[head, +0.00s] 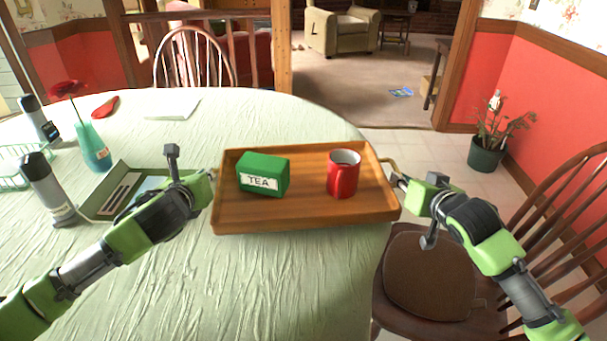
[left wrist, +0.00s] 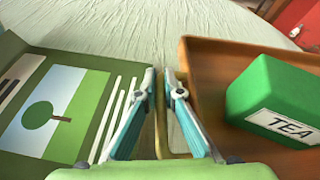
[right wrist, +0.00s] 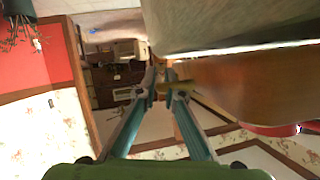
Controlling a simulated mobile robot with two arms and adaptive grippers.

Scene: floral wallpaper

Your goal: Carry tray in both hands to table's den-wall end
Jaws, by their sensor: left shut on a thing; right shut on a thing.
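The wooden tray (head: 285,212) is at the right side of the table, its right end at or past the table's edge. A green tea box (head: 263,174) lies on its left half and a red mug (head: 343,174) stands upright on its right half. My left gripper (head: 208,176) is shut on the tray's left handle, also seen in the left wrist view (left wrist: 163,85). My right gripper (head: 397,178) is shut on the right handle, also seen in the right wrist view (right wrist: 165,82). I cannot tell whether the tray touches the cloth.
The table (head: 290,290) has a pale green cloth. An open picture box (head: 120,190), a teal vase (head: 93,147) and dark-topped bottles (head: 47,188) stand left. A chair (head: 430,275) is at the right, another (head: 195,58) behind. A potted plant (head: 487,150) stands by the red wall.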

